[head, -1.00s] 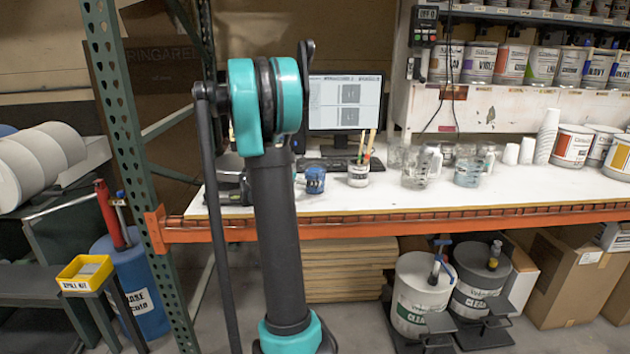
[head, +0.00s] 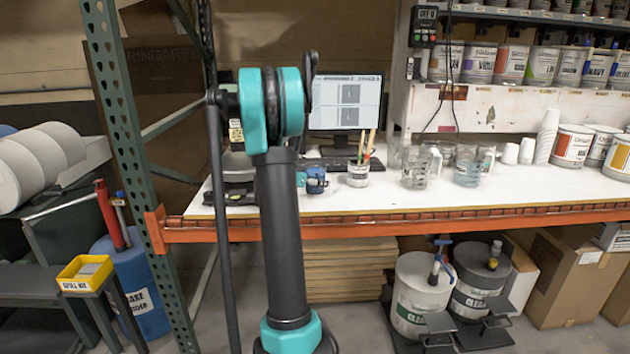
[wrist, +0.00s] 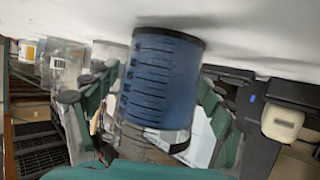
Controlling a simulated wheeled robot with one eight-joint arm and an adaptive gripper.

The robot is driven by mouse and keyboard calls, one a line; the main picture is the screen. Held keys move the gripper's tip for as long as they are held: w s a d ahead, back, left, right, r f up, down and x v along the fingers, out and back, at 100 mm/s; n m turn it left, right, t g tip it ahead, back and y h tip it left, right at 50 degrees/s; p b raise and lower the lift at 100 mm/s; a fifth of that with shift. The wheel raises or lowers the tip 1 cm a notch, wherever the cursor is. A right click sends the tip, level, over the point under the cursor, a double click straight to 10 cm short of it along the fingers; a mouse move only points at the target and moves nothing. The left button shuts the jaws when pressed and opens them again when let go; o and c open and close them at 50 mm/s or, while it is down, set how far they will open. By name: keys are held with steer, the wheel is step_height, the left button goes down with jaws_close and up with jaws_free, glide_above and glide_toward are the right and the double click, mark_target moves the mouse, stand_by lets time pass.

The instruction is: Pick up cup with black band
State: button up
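The blue cup (wrist: 160,85) has dark level marks on its side and a black band along its upper edge in the wrist view. The white worktop lies along the top of that view, which is turned over. My gripper (wrist: 155,115) has its green fingers spread on either side of the cup, with the cup between them. The fingers look open; firm contact is not visible. In the head view the cup (head: 316,185) stands on the bench, partly hidden by my arm and gripper.
Clear measuring jugs (head: 416,172) stand further right. A monitor (head: 345,103) and keyboard are behind. Dark equipment (head: 237,180) stands left. The bench's orange front edge (head: 400,224) is below.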

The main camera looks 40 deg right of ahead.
steer(key=c, duration=1.1)
steer(key=shift+r, duration=0.15)
steer(key=shift+r, duration=9.75)
